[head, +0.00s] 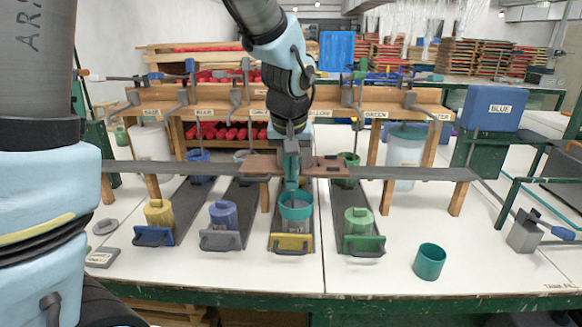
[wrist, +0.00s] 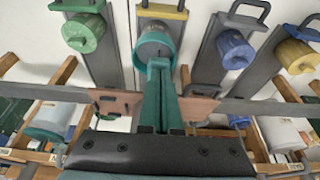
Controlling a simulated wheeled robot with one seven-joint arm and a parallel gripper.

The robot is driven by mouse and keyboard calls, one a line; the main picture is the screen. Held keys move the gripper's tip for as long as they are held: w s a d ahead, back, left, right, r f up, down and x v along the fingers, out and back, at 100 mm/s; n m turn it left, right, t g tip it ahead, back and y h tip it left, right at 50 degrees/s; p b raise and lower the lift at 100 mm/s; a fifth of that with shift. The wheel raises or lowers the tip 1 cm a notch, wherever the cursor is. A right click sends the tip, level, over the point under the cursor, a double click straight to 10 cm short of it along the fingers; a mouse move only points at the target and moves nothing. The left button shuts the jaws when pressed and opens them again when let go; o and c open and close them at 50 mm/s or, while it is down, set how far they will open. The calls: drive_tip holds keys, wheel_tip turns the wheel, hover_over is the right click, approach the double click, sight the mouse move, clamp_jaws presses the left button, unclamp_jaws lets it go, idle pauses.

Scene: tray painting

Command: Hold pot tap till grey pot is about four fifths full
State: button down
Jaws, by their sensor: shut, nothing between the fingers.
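A grey pot with a wide teal rim (head: 296,212) stands on the slide with the yellow handle. It also shows in the wrist view (wrist: 154,45), upright, with grey inside the rim. How full it is cannot be told. My gripper (head: 291,186) is shut and empty, pointing down just behind the rim; whether it touches cannot be told. Its teal fingers show in the wrist view (wrist: 158,66). Lever taps stand along the labelled wooden rack (head: 350,115) at the back. Which one is the pot tap is not clear, and my arm hides the rack's middle.
A grey bar (head: 400,173) with a brown plate (head: 262,166) crosses behind the pots.

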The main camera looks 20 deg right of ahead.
drive_tip(key=shift+s+a+f, duration=0.1)
drive_tip(key=shift+s+f, duration=0.05)
drive_tip(key=shift+f, duration=0.35)
drive_tip(key=shift+s+a+f, duration=0.1)
drive_tip(key=shift+s+f, duration=0.05)
drive_tip(key=shift+f, duration=0.05)
idle(1.9)
drive_tip(key=shift+r, duration=0.1)
idle(3.1)
